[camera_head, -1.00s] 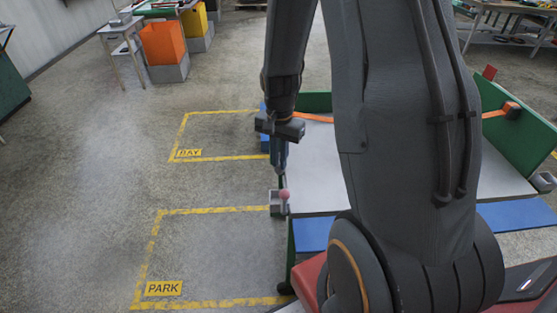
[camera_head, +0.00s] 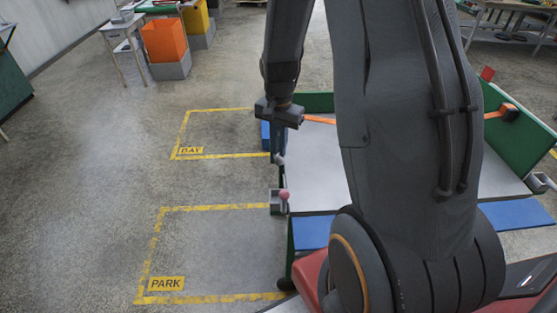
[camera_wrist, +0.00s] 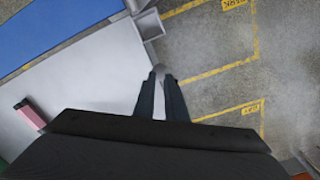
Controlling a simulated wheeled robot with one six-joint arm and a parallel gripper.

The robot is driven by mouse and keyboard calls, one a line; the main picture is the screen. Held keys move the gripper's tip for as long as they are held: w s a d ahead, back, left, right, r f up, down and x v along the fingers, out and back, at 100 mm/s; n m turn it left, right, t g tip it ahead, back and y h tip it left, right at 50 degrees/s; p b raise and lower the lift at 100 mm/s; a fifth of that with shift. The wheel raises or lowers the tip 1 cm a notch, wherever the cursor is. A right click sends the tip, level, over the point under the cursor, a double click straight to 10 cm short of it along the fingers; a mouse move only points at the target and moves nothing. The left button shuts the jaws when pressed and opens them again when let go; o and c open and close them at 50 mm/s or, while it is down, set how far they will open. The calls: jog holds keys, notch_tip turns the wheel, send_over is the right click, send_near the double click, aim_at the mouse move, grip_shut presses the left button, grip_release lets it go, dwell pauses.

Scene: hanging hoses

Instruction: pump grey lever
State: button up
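My gripper (camera_head: 279,150) points down over the left edge of the white table at the blue block. Its two dark fingers (camera_wrist: 160,85) show in the wrist view with a narrow pale gap between them. A grey rounded knob, which looks like the end of the grey lever (camera_head: 279,160), is right at the fingertips; it also shows in the wrist view (camera_wrist: 160,70). I cannot tell whether the fingers clamp it or only touch it. The lever's shaft and pivot are mostly hidden. A lever with a pink ball knob (camera_head: 284,195) stands nearer me on the same edge.
A grey bracket (camera_wrist: 149,24) sits on the table edge beyond the fingertips. The white table top (camera_wrist: 95,75) has blue strips and a green wall (camera_head: 500,125). Open floor with yellow BAY and PARK outlines (camera_head: 166,284) lies to the left.

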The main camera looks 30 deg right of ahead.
aim_at(280, 160)
jog(key=shift+s+a+f+b, duration=0.1)
jog(key=shift+s+f+b, duration=0.2)
jog(key=shift+f, duration=0.45)
jog(key=shift+s+a+f+b, duration=0.1)
jog(key=shift+s+f+b, duration=0.2)
jog(key=shift+f, duration=0.45)
jog(key=shift+s+a+f+b, duration=0.15)
jog(key=shift+f+b, duration=0.2)
jog(key=shift+f, duration=0.4)
jog(key=shift+s+a+f+b, duration=0.1)
jog(key=shift+s+f+b, duration=0.15)
jog(key=shift+f, duration=0.5)
jog(key=shift+s+f+b, duration=0.1)
jog(key=shift+f+b, duration=0.25)
jog(key=shift+f, duration=0.4)
jog(key=shift+f, duration=0.15)
jog(key=shift+w+r+p, duration=0.15)
jog(key=shift+r+p, duration=1.4)
jog(key=shift+r, duration=0.35)
jog(key=shift+w+d+r+p, duration=0.15)
jog(key=shift+w+r+p, duration=0.2)
jog(key=shift+r, duration=0.3)
jog(key=shift+w+d+r+p, duration=0.15)
jog(key=shift+w+r+p, duration=0.15)
jog(key=shift+r+p, duration=0.3)
jog(key=shift+w+d+r+p, duration=0.15)
jog(key=shift+w+r+p, duration=0.15)
jog(key=shift+r, duration=0.45)
